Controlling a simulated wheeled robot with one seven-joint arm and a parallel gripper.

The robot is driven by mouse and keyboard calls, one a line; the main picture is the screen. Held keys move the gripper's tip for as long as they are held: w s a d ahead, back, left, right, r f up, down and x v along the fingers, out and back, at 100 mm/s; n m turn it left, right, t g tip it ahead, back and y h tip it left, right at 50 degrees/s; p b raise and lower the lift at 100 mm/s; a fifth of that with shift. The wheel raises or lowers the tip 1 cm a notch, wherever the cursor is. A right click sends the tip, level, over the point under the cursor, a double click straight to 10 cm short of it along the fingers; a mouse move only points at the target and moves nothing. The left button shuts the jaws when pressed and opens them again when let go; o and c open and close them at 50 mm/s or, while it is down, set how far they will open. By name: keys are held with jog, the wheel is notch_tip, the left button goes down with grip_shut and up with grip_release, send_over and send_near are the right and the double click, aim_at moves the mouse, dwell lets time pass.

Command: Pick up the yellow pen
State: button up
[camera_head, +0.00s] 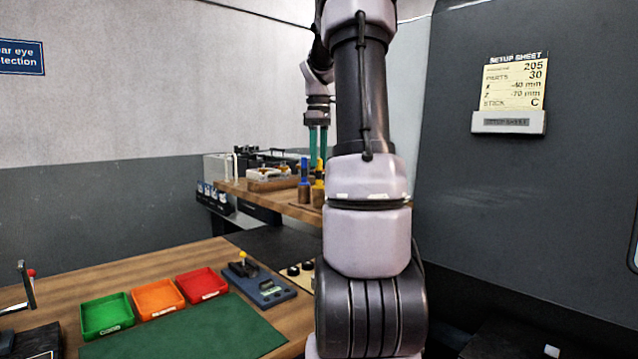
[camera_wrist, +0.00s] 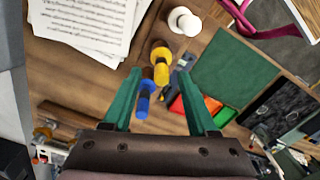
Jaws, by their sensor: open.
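The yellow pen (camera_head: 318,180) stands upright in a brown round holder on the wooden bench in the head view, partly hidden by my arm. It also shows in the wrist view (camera_wrist: 161,73), between the lines of my two fingers. A blue pen (camera_head: 304,166) stands in a similar holder just left of it; in the wrist view the blue pen (camera_wrist: 144,98) is below and left of the yellow one. My gripper (camera_head: 318,148) has teal fingers pointing down above the pens.
Printed sheets (camera_wrist: 92,22) and a white round object (camera_wrist: 184,21) lie near the pens. A tray of parts (camera_head: 266,180) is on the bench to the left. Green (camera_head: 107,314), orange (camera_head: 158,298) and red (camera_head: 201,284) bins stand on the nearer table beside a green mat (camera_head: 205,333).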

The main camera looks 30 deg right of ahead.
aim_at(318, 185)
notch_tip(318, 185, down, 5)
jog(key=shift+s+a+r, duration=0.1)
grip_shut()
jog(key=shift+r, duration=0.15)
